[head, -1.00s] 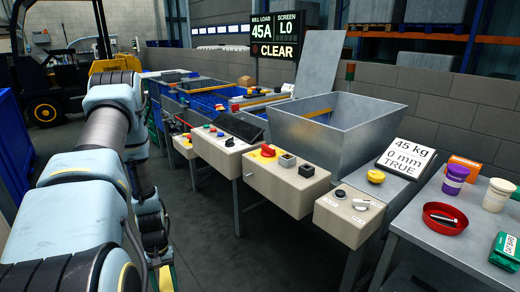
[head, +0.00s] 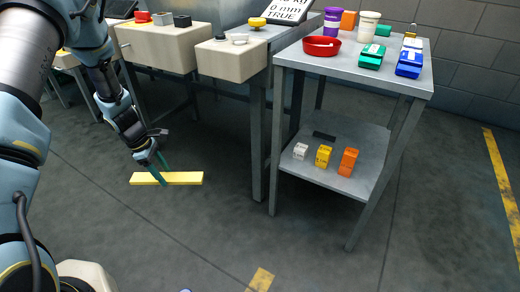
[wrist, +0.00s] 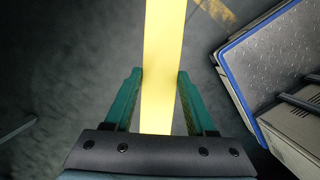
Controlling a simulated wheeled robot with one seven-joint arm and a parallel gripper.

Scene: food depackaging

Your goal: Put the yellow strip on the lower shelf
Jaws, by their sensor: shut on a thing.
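The yellow strip (head: 188,178) is a long, flat bar lying level at the left of the head view. My gripper (head: 160,178) is shut on it near its middle, pointing down with green fingers. In the wrist view the strip (wrist: 166,50) runs up between the two fingers (wrist: 157,80). I cannot tell how high it is above the floor. The lower shelf (head: 357,142) is a grey plate under the table on the right, apart from my gripper.
The grey table top (head: 345,62) holds a red bowl (head: 322,46) and other items. Table legs and control boxes (head: 232,60) lie between. Floor in front is clear.

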